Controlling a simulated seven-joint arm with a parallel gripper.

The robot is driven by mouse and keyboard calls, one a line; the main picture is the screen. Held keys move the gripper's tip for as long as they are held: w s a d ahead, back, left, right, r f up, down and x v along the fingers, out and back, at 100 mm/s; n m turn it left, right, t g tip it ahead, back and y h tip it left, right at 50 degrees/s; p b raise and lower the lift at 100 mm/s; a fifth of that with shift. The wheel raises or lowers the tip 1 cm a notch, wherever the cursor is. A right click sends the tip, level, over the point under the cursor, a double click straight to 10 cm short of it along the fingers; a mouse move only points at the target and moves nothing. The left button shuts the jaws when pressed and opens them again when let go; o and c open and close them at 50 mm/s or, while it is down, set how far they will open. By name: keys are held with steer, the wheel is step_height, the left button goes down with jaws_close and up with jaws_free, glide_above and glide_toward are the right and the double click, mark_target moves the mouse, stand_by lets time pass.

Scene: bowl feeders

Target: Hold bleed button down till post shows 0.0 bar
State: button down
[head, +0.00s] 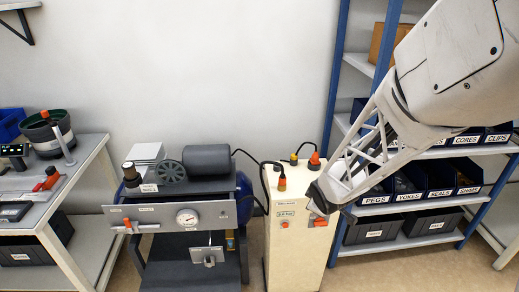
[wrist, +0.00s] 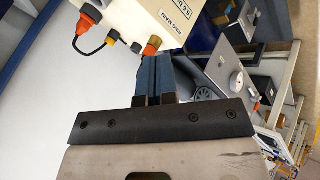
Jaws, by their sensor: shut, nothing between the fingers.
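The cream post (head: 284,240) stands at the centre of the head view. Its readout (head: 285,213) appears to show 5.6 bar, and part of it shows at the top of the wrist view (wrist: 191,8). An orange-red button (head: 320,222), probably the bleed button, is on the post's front, right of the readout; I cannot pick it out in the wrist view. My gripper (wrist: 153,58) is shut and empty, its blue fingers together. In the head view its dark body is just above the button, and its fingertips are hidden. I cannot tell whether they touch anything.
An orange hose connector (head: 282,184) and an orange cap (head: 315,161) stand on the post's top. A compressor bench with a gauge (head: 187,217) is left of the post. Shelves with labelled bins (head: 376,200) stand right. A worktable (head: 85,165) is far left.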

steer(key=w+f+n+t+y, duration=0.1)
steer(key=w+f+n, duration=0.2)
steer(key=f, duration=0.4)
steer(key=n+t+y, duration=0.1)
steer(key=n+y, duration=0.6)
steer(key=n, duration=0.1)
glide_toward(285, 225)
steer(key=s+a+f, duration=0.4)
steer(key=s+a, duration=0.1)
steer(key=shift+s+a+f+y, duration=0.1)
steer(key=shift+s+f+y, duration=0.3)
steer(key=shift+s+f, duration=0.25)
steer(key=shift+w, duration=0.2)
steer(key=w, duration=0.8)
steer(key=shift+w, duration=0.3)
steer(key=shift+w, duration=0.9)
stand_by(2.5)
